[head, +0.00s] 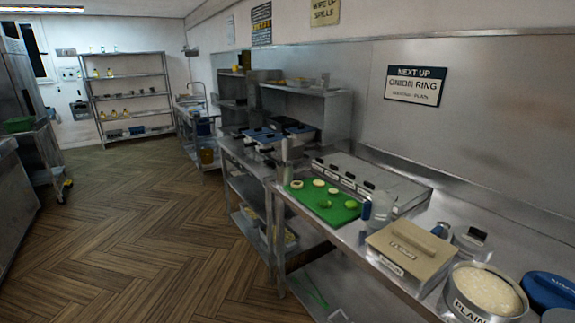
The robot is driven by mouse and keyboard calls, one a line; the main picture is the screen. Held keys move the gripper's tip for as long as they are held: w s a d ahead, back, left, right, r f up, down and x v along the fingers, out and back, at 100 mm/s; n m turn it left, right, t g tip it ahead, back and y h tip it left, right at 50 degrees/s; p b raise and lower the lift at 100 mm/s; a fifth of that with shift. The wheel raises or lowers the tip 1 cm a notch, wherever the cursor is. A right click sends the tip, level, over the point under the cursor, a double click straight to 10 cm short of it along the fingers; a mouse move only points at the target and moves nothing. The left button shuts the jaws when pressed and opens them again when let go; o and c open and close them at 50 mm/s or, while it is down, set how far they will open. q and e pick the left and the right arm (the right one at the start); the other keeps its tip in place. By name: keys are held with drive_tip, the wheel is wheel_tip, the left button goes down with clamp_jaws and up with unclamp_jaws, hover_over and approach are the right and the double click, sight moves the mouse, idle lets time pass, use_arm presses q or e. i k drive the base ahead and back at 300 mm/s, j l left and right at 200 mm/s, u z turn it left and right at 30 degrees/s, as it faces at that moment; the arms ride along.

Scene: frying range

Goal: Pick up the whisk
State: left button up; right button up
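I cannot make out a whisk in the head view. A slim upright grey item (286,163) stands at the left end of the near steel counter (345,238), but it is too small to identify. A thin pale green item (318,294) lies low under the counter, also unclear. Neither of my grippers shows in this view.
The counter holds a green cutting board (325,208) with round pieces, a flour box (410,250), a bowl labelled plain (484,291) and a blue lid (550,290). A shelf rack (128,95) stands far back. The wooden floor (130,235) at left is clear.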

sight(285, 141)
drive_tip(key=z, duration=0.5)
drive_tip(key=k+z, duration=0.15)
drive_tip(key=z, duration=0.85)
drive_tip(key=l+u, duration=0.1)
drive_tip(key=u, duration=1.3)
drive_tip(key=i+j+u, duration=0.1)
drive_tip(key=u, duration=0.25)
drive_tip(key=i+j+u, duration=0.1)
drive_tip(key=u, duration=0.25)
drive_tip(key=i+u, duration=0.15)
drive_tip(key=u, duration=0.2)
drive_tip(key=i, duration=1.6)
drive_tip(key=i+j, duration=0.1)
drive_tip(key=i, duration=1.45)
drive_tip(key=i+z, duration=0.15)
drive_tip(key=z, duration=0.3)
drive_tip(key=i+z, duration=0.1)
drive_tip(key=z, duration=0.3)
drive_tip(key=i+j+z, duration=0.1)
drive_tip(key=z, duration=0.35)
drive_tip(key=i+j+z, duration=0.1)
drive_tip(key=z, duration=0.35)
drive_tip(key=i+j+z, duration=0.1)
drive_tip(key=z, duration=0.3)
drive_tip(key=j+z, duration=0.25)
drive_tip(key=z, duration=0.2)
drive_tip(key=j+z, duration=0.2)
drive_tip(key=z, duration=0.25)
